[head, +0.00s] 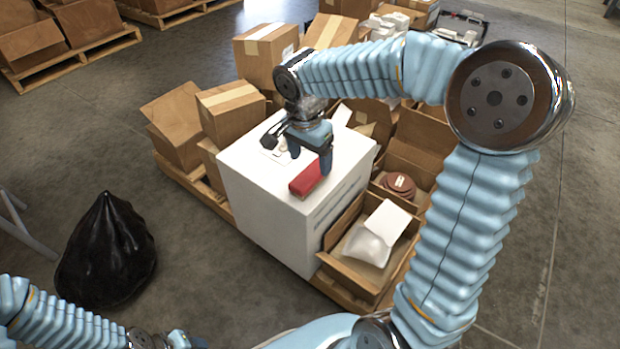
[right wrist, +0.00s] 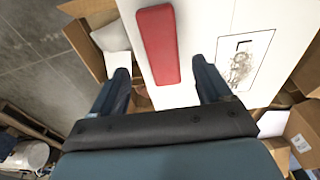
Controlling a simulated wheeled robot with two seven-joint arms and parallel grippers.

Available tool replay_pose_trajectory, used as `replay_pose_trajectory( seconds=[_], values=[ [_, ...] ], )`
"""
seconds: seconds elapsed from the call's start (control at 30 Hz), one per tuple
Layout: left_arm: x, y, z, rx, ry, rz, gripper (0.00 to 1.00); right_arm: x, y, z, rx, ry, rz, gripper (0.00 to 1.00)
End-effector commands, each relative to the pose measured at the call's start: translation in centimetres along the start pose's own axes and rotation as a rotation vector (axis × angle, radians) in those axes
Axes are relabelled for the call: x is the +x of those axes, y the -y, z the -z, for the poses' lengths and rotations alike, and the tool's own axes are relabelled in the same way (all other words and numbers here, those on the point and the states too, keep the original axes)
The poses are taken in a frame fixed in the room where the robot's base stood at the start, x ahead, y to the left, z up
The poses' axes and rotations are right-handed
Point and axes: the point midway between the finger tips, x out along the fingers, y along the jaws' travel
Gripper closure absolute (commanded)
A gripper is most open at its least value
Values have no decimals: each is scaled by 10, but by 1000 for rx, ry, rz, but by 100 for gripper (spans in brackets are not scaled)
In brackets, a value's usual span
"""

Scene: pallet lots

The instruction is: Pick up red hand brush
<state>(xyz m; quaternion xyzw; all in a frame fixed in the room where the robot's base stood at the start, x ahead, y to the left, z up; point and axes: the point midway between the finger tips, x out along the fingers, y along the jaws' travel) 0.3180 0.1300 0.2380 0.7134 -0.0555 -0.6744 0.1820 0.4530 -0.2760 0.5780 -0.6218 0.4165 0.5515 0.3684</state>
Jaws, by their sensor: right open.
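The red hand brush (head: 306,179) lies on top of a white box (head: 345,163), near its front edge. It also shows in the right wrist view (right wrist: 159,45) as a long red block on the white surface. My right gripper (head: 310,160) is over the box top, close to the brush. In the right wrist view its two fingers (right wrist: 164,85) are apart, with the near end of the brush in line with the gap between them. Nothing is held. Part of my left arm shows at the lower left of the head view, but its fingers cannot be made out clearly.
Open cardboard boxes (head: 177,124) surround the white box on a wooden pallet. One open box (head: 345,270) at the front right holds a white item (head: 368,246). A black bag (head: 107,255) stands on the floor at left. Free floor lies around the pallet.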

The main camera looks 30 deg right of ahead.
Motion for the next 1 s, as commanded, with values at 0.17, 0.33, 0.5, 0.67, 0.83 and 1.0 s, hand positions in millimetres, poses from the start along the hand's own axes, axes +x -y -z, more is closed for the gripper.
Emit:
replay_pose_trajectory(
  seconds=[0.17,0.33,0.5,0.67,0.83,1.0],
  values=[
    [2,0,0,0,1,-1,57,16,0,0,-1,0,0,22],
    [6,1,0,1,1,-2,57,42,3,1,0,2,-3,22],
    [8,2,0,1,2,-2,57,62,4,1,-2,0,1,22],
    [8,2,0,1,2,-2,57,64,4,1,-1,0,1,22],
    [8,2,0,1,2,-2,57,63,4,1,-1,0,1,35],
    [8,2,0,1,2,-2,57,63,4,1,-1,0,1,61]
  ],
)
